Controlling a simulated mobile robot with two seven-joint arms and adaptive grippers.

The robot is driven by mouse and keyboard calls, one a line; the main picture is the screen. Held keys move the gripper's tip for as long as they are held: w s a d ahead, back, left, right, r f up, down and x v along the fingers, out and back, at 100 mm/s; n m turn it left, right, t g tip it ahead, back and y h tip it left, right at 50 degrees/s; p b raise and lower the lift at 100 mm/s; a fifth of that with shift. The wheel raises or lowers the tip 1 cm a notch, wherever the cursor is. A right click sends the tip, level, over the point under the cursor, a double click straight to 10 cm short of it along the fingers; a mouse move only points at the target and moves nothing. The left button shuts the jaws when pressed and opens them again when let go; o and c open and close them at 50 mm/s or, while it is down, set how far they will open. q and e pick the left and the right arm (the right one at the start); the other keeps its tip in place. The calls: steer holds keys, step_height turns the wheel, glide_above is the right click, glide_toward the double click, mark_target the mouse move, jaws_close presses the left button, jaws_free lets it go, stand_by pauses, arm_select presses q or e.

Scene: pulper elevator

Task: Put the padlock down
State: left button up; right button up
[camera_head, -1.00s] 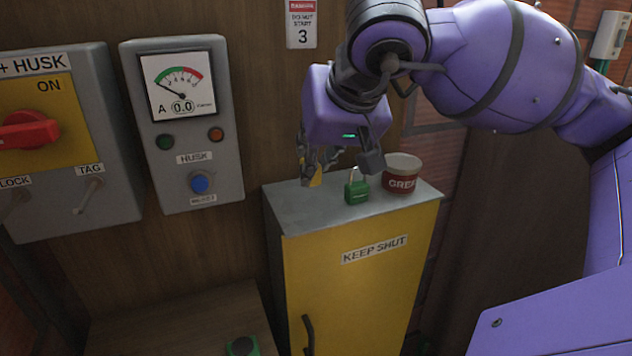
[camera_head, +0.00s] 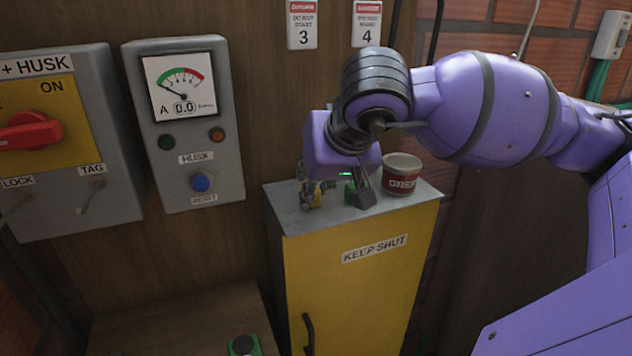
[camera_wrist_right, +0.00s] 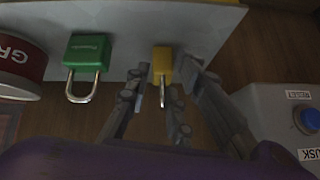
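The yellow padlock (camera_wrist_right: 163,62) is between the fingers of my right gripper (camera_wrist_right: 168,75) in the right wrist view, seen edge-on with its metal shackle towards the palm. Narrow gaps show between it and the fingers, so the gripper looks open around it. In the head view my right gripper (camera_head: 338,198) is low over the grey top of the yellow cabinet (camera_head: 345,285), and only a bit of yellow shows at its left finger. The padlock appears to be on the cabinet top; its contact underneath is hidden. My left gripper is not in view.
A grey meter box (camera_head: 186,125) and a switch box (camera_head: 100,150) are on the wall to the left.

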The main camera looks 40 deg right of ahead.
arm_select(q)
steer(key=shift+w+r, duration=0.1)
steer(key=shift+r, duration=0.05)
arm_select(e)
steer(key=shift+o, duration=1)
steer(key=shift+s+r, duration=0.15)
steer(key=shift+r, duration=0.4)
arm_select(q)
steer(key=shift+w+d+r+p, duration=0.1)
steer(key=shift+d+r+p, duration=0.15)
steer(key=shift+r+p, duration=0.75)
arm_select(e)
steer(key=v, duration=1.1)
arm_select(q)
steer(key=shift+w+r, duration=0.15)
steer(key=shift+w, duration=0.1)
arm_select(e)
steer(key=shift+s+a, duration=0.15)
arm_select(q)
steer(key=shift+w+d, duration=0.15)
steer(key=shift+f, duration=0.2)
